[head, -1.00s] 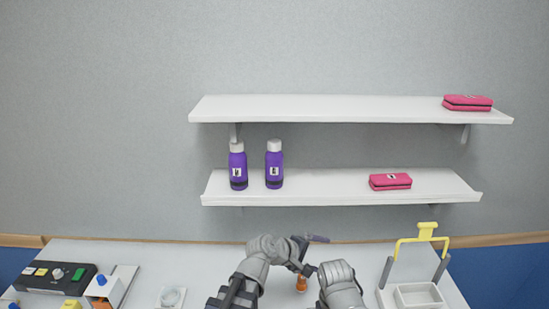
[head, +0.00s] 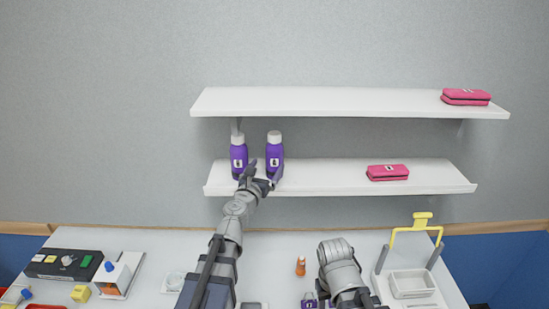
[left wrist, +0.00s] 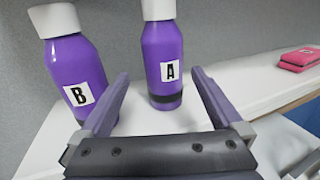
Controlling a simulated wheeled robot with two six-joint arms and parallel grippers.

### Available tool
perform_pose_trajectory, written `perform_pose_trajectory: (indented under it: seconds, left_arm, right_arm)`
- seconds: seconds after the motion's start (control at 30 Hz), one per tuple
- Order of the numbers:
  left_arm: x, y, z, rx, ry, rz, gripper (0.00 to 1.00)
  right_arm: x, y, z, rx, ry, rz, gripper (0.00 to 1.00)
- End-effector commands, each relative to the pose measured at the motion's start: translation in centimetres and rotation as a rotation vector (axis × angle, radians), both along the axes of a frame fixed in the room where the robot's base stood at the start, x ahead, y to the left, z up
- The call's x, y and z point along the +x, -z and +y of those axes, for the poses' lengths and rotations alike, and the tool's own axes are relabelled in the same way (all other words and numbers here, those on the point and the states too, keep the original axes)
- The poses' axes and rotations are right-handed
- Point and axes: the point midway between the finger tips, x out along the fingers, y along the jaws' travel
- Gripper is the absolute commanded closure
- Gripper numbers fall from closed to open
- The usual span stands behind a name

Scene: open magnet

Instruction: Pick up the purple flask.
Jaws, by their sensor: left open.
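Two purple flasks with white caps stand upright on the lower shelf. The left flask (head: 238,158) carries a label B in the left wrist view (left wrist: 75,75). The right flask (head: 274,150) carries a label A in the left wrist view (left wrist: 163,55). My left gripper (head: 264,172) is open and empty at the shelf's front edge. In the left wrist view its fingers (left wrist: 160,76) frame flask A, with flask B outside the left finger. I cannot tell whether the fingertips reach around flask A. My right gripper (head: 312,301) is low at the picture's bottom, partly cut off.
The lower shelf (head: 330,176) also holds a pink case (head: 387,172) at right. Below, the table holds an orange bottle (head: 301,266), a yellow-handled frame (head: 412,228) and a control box (head: 62,263).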

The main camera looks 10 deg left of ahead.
Motion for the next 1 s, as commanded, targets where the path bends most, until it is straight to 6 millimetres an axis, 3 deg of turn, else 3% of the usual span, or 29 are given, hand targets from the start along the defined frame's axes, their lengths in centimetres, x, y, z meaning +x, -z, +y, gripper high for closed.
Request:
perform_pose_trajectory:
  seconds: [0.1,0.37,0.7,0.93,1.0]
  left_arm:
    - [1.5,0.0,-0.2,0.002,0.001,0.000,0.00]
    - [2.3,-0.2,-0.5,0.003,0.002,0.000,0.00]
    - [6.6,-0.6,-1.3,0.003,0.002,0.000,0.00]
    - [6.5,-0.5,-1.4,0.004,0.002,-0.001,0.00]
    - [6.5,-0.5,-1.4,0.004,0.002,-0.001,0.08]
  right_arm:
    - [0.0,0.0,0.0,0.000,0.000,0.000,0.50]
    - [0.0,-0.2,0.0,0.000,0.000,0.000,0.50]
    - [0.0,-0.6,0.0,0.000,-0.001,0.000,0.50]
    - [0.0,-0.6,0.0,0.000,-0.001,0.000,0.50]
    - [0.0,-0.6,0.0,0.000,-0.001,0.000,0.50]
